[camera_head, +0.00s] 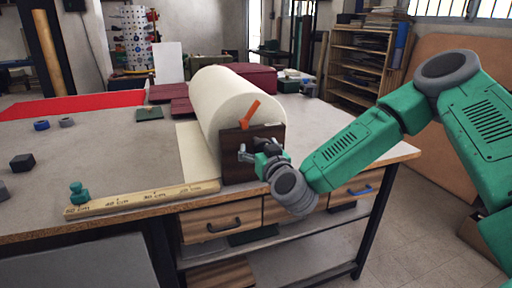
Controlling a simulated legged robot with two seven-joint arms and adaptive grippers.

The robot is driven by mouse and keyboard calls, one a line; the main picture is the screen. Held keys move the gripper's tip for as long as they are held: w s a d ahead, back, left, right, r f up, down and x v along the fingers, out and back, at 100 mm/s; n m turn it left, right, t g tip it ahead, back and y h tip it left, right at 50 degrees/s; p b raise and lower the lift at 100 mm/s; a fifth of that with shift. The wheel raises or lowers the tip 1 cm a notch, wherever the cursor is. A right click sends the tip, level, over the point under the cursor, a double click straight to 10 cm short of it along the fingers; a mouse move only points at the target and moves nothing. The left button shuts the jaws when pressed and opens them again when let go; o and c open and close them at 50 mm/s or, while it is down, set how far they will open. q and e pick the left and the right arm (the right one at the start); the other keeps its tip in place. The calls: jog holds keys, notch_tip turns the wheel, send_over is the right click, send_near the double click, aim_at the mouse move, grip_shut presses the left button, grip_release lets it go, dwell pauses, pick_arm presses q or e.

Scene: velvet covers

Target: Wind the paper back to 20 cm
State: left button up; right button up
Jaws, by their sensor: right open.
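A thick cream paper roll (222,92) lies on the workbench in a dark wooden holder (238,172). A flat strip of paper (196,150) comes off its left side onto the bench. An orange pointer-like lever (250,114) slants on the holder's near face. A wooden ruler (150,199) with printed marks lies along the front edge, below the strip; the figures are too small to read surely. My right gripper (248,154) is open at the holder's near face, around or beside a small metal part there; contact cannot be told. My left gripper is out of view.
A teal knob-shaped piece (78,192) stands at the ruler's left end. A black block (22,162) and a blue ring (41,125) lie at the left. Dark red pieces (170,92) and a red sheet (70,104) lie behind. The grey bench top (110,155) left of the strip is clear.

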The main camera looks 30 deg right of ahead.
jog(key=d, duration=0.2)
jog(key=shift+d+f, duration=0.3)
jog(key=c, duration=1)
jog(key=shift+d, duration=0.1)
grip_shut()
jog(key=shift+a+r, duration=0.15)
jog(key=shift+a, duration=0.7)
jog(key=shift+d, duration=0.15)
jog(key=shift+d+n+p, duration=0.25)
jog(key=shift+n+p, duration=0.15)
jog(key=shift+p, duration=0.25)
jog(key=shift+a, duration=0.25)
jog(key=o, duration=1)
grip_release()
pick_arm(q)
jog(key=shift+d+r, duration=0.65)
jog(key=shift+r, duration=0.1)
pick_arm(e)
jog(key=shift+d, duration=0.1)
jog(key=shift+d, duration=0.1)
